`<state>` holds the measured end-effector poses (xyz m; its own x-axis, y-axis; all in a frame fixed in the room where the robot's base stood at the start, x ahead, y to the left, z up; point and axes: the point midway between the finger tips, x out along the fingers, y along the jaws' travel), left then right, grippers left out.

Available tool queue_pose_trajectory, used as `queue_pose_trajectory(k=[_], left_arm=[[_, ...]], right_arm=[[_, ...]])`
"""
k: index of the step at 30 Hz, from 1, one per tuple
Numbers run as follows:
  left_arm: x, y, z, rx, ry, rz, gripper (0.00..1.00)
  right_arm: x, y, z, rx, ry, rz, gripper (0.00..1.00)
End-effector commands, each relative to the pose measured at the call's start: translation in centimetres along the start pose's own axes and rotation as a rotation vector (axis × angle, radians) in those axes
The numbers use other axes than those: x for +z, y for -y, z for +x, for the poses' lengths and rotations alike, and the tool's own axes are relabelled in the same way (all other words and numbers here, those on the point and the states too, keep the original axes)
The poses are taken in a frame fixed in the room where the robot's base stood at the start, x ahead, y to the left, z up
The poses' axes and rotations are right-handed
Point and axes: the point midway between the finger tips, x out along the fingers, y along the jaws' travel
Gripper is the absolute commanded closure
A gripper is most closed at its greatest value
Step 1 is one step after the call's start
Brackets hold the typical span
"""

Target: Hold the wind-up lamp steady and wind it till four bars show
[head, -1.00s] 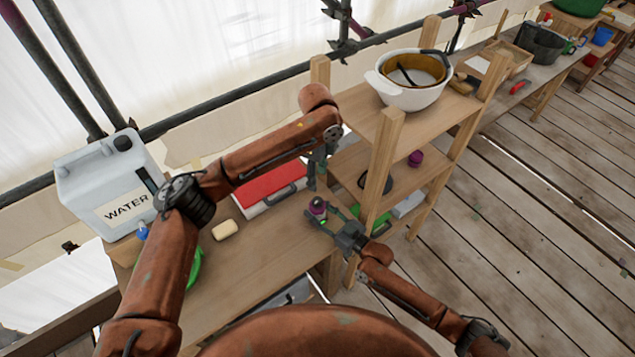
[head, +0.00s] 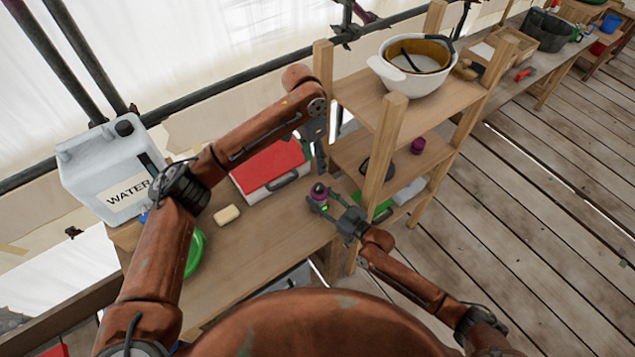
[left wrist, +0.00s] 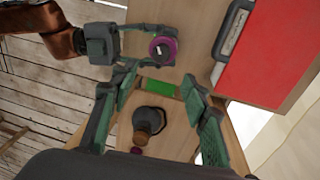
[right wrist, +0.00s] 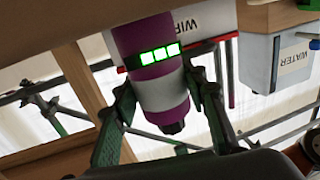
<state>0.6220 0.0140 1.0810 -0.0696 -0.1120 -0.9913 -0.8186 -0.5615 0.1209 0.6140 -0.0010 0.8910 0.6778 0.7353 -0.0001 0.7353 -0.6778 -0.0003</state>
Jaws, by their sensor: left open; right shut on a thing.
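The wind-up lamp (head: 318,193) is a small purple and white cylinder at the bench's right end, beside the wooden shelf. In the right wrist view the lamp (right wrist: 152,62) shows three lit green bars on a dark band. My right gripper (head: 328,205) is shut on the lamp, with a finger on each side. My left gripper (head: 321,170) is open just above and behind the lamp. In the left wrist view the lamp's purple top with a pale mark (left wrist: 163,48) lies beyond the open fingers (left wrist: 160,80), apart from them.
A red-lidded case (head: 270,166) lies close behind the lamp. A water canister (head: 105,175), a pale block (head: 227,215) and a green item (head: 195,252) are left; the front bench is clear.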

Motion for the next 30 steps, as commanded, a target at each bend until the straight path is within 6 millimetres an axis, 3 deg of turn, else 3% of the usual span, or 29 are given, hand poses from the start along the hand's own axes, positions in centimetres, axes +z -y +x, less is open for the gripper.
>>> queue_pose_trajectory(k=[21,30], left_arm=[[1.5,2.3,0.1,0.217,0.048,-1.581,0.58],[1.9,3.0,0.1,0.278,0.121,-2.021,0.58]], right_arm=[[0.0,0.0,0.0,0.0,0.0,0.0,0.89],[0.0,0.0,0.0,0.0,0.0,0.0,0.89]])
